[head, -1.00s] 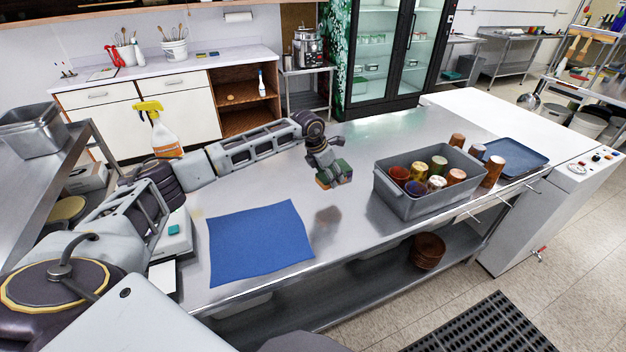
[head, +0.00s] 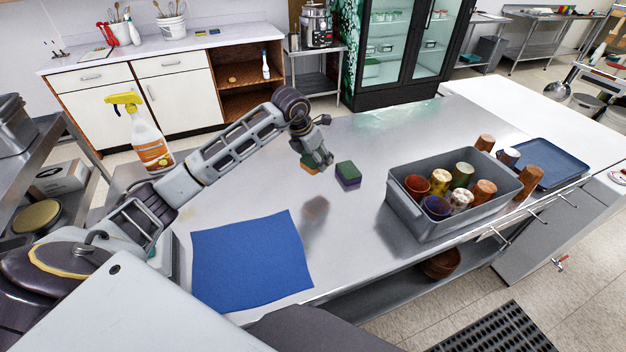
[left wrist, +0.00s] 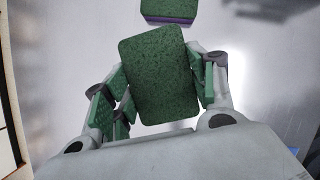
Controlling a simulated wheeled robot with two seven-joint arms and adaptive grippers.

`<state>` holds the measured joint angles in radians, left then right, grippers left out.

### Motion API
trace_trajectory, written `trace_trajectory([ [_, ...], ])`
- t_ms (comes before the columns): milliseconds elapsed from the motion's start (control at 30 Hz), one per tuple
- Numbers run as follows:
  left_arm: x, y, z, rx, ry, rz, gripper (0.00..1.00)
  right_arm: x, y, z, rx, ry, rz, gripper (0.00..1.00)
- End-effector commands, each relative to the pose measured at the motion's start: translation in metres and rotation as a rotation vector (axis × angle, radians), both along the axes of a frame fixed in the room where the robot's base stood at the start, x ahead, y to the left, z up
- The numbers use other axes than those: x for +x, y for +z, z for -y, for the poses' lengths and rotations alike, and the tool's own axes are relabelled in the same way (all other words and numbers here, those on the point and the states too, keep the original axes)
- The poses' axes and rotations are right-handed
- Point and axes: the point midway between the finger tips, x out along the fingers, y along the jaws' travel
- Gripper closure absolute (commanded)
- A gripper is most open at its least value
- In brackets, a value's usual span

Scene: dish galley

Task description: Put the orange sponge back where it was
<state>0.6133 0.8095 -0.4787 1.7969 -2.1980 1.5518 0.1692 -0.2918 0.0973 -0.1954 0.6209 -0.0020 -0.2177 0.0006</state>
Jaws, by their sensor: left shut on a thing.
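The orange sponge (head: 309,169), with a green top layer, is between the fingers of my left gripper (head: 315,161), which is shut on it. In the left wrist view its green face (left wrist: 158,75) shows between the green-padded fingers (left wrist: 160,95). It is over the steel counter; I cannot tell whether it touches the top. A second sponge, green over purple (head: 348,175), lies on the counter just right of the gripper, apart from it. It also shows at the top of the left wrist view (left wrist: 168,11). My right gripper is not in view.
A blue mat (head: 252,260) lies at the counter's front left. A grey bin (head: 405,212) of several cups stands to the right, with a blue tray (head: 556,170) beyond it. A spray bottle (head: 150,142) stands behind my left arm. The steel between mat and bin is clear.

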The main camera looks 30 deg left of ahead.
Motion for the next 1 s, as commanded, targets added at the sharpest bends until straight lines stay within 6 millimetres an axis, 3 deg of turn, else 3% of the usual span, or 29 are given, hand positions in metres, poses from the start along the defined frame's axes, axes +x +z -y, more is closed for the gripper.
trace_trajectory([
  [567, -0.003, -0.001, -0.003, 0.001, 0.015, 0.001, 0.66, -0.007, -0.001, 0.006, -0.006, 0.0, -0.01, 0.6],
  [1000, -0.004, -0.048, -0.002, 0.0, 0.014, 0.0, 0.66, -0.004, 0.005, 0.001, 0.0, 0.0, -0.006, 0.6],
])
